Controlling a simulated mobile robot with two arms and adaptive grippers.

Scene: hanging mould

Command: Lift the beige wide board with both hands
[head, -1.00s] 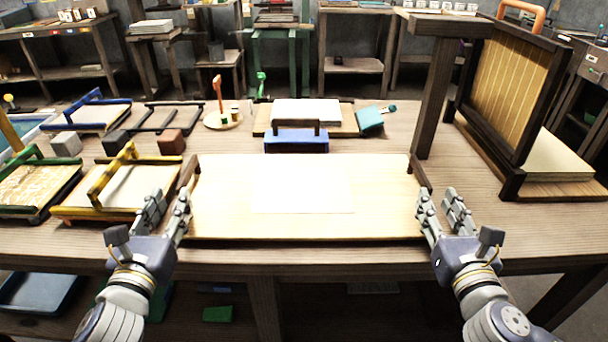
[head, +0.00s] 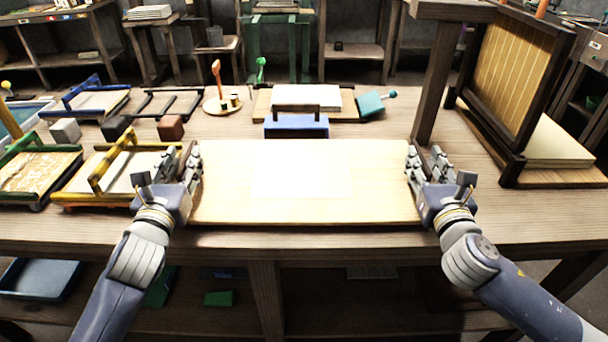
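The beige wide board (head: 300,211) lies flat on the wooden table near its front edge. A white sheet (head: 300,179) rests on the middle of it. My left gripper (head: 183,157) is at the board's left end, its two fingers apart. My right gripper (head: 424,158) is at the right end, fingers also apart. The dark handles at the board's ends are now mostly hidden by the grippers. I cannot tell whether the fingers touch them.
A blue block with a dark handle (head: 297,127) stands just behind the board. A dark post (head: 437,90) and upright framed mould (head: 512,85) stand at the right. Yellow (head: 97,183) and green (head: 14,150) frames lie at the left. Bare table runs along the front.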

